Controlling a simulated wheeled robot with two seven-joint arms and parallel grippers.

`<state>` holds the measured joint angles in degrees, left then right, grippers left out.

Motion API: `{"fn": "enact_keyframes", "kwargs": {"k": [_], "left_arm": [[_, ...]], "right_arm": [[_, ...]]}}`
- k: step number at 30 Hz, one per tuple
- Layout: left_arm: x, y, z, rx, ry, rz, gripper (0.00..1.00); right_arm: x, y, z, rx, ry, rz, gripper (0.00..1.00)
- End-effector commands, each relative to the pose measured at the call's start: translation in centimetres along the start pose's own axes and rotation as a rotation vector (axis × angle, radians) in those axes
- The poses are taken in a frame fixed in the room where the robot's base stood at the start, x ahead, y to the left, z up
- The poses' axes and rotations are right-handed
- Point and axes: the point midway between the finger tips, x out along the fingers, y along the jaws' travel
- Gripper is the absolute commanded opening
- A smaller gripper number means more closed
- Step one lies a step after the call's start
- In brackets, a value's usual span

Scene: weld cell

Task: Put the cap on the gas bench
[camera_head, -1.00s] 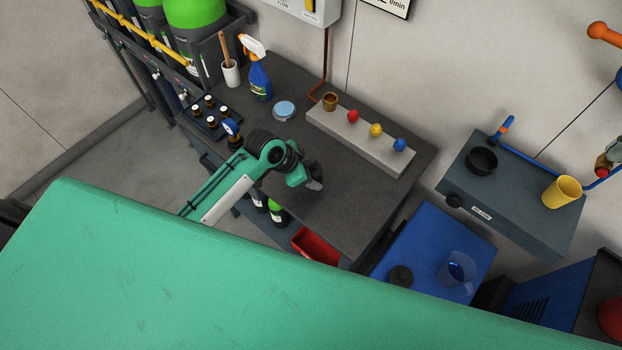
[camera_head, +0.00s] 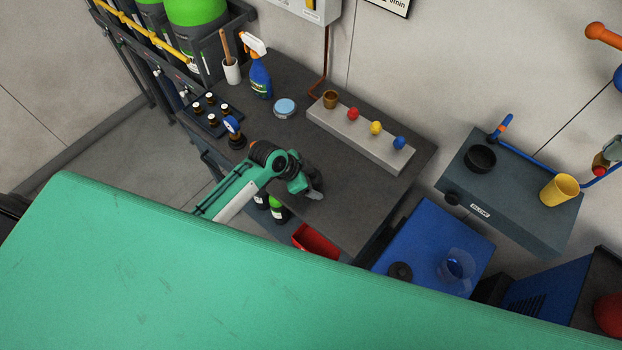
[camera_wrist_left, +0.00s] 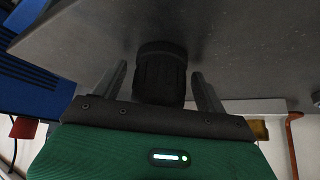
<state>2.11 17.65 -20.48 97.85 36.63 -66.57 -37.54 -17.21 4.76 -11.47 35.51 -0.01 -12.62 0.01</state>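A black ribbed round piece (camera_wrist_left: 160,75), which looks like the cap, is between the fingers of my left gripper in the left wrist view. A gap shows between it and each finger, so the gripper (camera_wrist_left: 161,88) looks open around it. Its far end is at the grey bench top; I cannot tell if it touches. In the head view my left gripper (camera_head: 316,194) is low over the front part of the dark gas bench (camera_head: 340,222), and the cap cannot be made out there. My right gripper is not in view.
A pale block with coloured knobs (camera_head: 365,140), a round tin (camera_head: 285,108), a spray bottle (camera_head: 260,80) and a tray of small bottles (camera_head: 212,115) occupy the bench's back and left. A red bin (camera_head: 316,242) is below its front edge. The bench's middle is clear.

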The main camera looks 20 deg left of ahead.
Motion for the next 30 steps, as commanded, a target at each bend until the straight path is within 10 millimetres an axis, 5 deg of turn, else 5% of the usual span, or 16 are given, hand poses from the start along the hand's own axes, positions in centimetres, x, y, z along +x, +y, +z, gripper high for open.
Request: {"fn": "enact_keyframes", "kwargs": {"k": [11,30], "left_arm": [[-1.1,-0.1,-0.1,0.001,0.001,-0.002,0.74],[-11.6,-0.1,-0.1,0.002,0.0,-0.001,0.74]], "right_arm": [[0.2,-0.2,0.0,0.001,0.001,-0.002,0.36],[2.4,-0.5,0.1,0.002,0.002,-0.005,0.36]]}}
